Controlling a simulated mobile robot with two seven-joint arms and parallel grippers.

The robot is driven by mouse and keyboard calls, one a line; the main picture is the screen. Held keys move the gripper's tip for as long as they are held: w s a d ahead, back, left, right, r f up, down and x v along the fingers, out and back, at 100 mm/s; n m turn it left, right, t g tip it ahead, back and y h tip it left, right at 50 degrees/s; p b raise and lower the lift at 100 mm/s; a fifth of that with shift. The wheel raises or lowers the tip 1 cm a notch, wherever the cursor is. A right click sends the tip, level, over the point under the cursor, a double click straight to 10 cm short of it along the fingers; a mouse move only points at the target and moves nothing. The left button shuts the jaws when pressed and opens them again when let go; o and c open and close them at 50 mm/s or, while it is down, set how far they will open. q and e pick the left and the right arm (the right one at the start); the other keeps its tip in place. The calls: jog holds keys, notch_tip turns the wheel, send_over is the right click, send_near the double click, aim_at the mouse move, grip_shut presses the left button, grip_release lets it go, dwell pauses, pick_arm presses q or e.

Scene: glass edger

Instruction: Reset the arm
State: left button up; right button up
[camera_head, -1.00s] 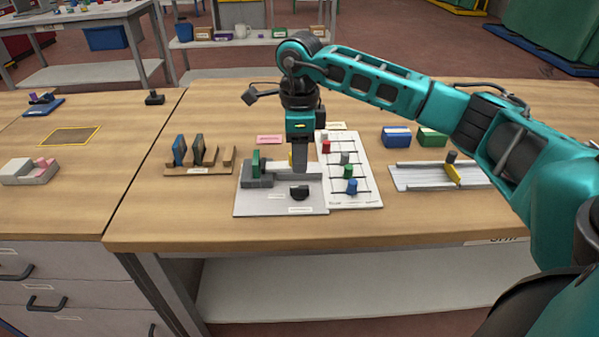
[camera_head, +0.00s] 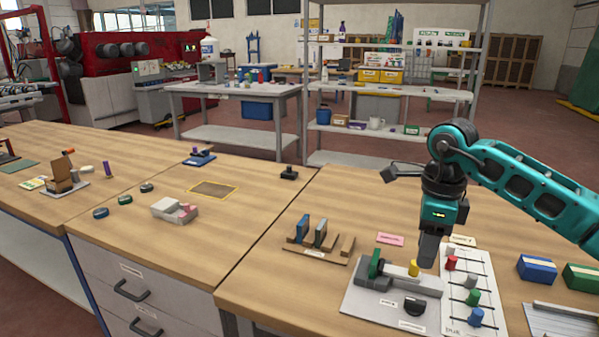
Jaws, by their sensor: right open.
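My right arm (camera_head: 535,190) comes in from the right in the head view. Its gripper (camera_head: 431,262) points down above the grey fixture plate (camera_head: 375,305), near its back right, with nothing seen in it. The gap between its fingers does not show clearly from this side. The plate carries a grey block with a green piece (camera_head: 375,264), a yellow piece (camera_head: 413,268) and a black knob (camera_head: 414,306). A white board (camera_head: 455,318) with red, grey, green and blue pegs lies right beside it. My left gripper is out of view.
A wooden rack (camera_head: 312,255) with upright plates stands left of the fixture. Blue (camera_head: 536,269) and green (camera_head: 582,277) boxes stand at the right. The wood between the block and the rack is mostly clear.

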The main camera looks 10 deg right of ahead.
jog(key=s+a+f+y, duration=0.1)
jog(key=s+a+y, duration=0.2)
jog(key=a+y, duration=1.4)
jog(key=a+r+m+t+y, duration=0.2)
jog(key=a+r+m+t, duration=0.6)
jog(key=a+r+m, duration=0.25)
jog(key=d+f+m+t+h, duration=0.6)
jog(key=m+h, duration=0.3)
jog(key=m, duration=0.5)
jog(key=d+f+m+t+h, duration=0.3)
jog(key=d+f+m+h, duration=0.45)
jog(key=m, duration=0.65)
jog(key=s+d+f+m+g+h, duration=0.15)
jog(key=s+f+m+g, duration=0.25)
jog(key=s+f+g, duration=0.55)
jog(key=s+d+f+m+g+h, duration=0.1)
jog(key=s+d+f+m+g, duration=0.4)
jog(key=s, duration=0.8)
jog(key=w+a+f+n+t+y, duration=0.1)
jog(key=w+a+f+n+t, duration=0.1)
jog(key=w+a+f+t, duration=0.2)
jog(key=w+f+t, duration=0.3)
jog(key=f+t, duration=0.1)
jog(key=f, duration=0.1)
jog(key=shift+w+a+f+y, duration=0.25)
jog(key=shift+a+y, duration=0.1)
jog(key=shift+y, duration=0.05)
